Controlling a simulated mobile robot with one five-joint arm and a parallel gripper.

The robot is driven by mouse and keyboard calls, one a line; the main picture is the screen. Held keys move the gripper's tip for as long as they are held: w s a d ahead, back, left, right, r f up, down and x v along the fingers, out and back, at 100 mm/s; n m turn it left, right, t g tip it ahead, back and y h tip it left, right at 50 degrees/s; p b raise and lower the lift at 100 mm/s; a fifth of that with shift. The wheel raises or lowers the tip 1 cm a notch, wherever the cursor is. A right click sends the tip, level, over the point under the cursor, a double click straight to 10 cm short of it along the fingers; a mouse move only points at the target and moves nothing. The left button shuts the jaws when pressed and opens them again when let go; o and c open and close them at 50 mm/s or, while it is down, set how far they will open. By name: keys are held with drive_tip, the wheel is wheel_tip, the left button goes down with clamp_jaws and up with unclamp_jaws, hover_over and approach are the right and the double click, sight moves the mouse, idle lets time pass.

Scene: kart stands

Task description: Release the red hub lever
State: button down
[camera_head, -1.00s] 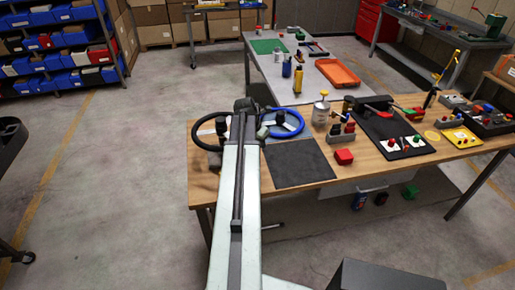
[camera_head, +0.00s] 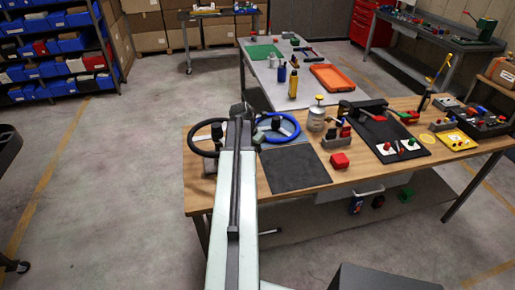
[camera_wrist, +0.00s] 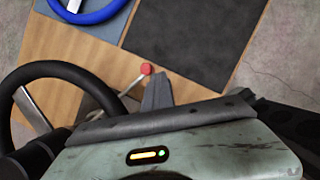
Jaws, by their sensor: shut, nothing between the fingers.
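The red hub lever shows in the wrist view as a red ball knob (camera_wrist: 146,69) on a thin pale rod, beside the black steering wheel (camera_wrist: 62,68). The rod runs down-left toward the wheel's rim and is partly hidden. My gripper (camera_wrist: 158,78) is shut and empty, with its grey tip just right of and below the knob; I cannot tell whether they touch. In the head view my gripper (camera_head: 241,110) is over the table between the black wheel (camera_head: 194,146) and the blue wheel (camera_head: 296,128). The red knob cannot be made out there.
The blue wheel (camera_wrist: 95,14) is also near the wrist view's top edge.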

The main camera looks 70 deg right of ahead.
drive_tip(key=a+r+p, duration=0.7)
drive_tip(key=r+p, duration=0.2)
drive_tip(key=shift+s+a+r, duration=0.15)
drive_tip(key=shift+s+a, duration=0.05)
drive_tip(key=shift+a, duration=0.05)
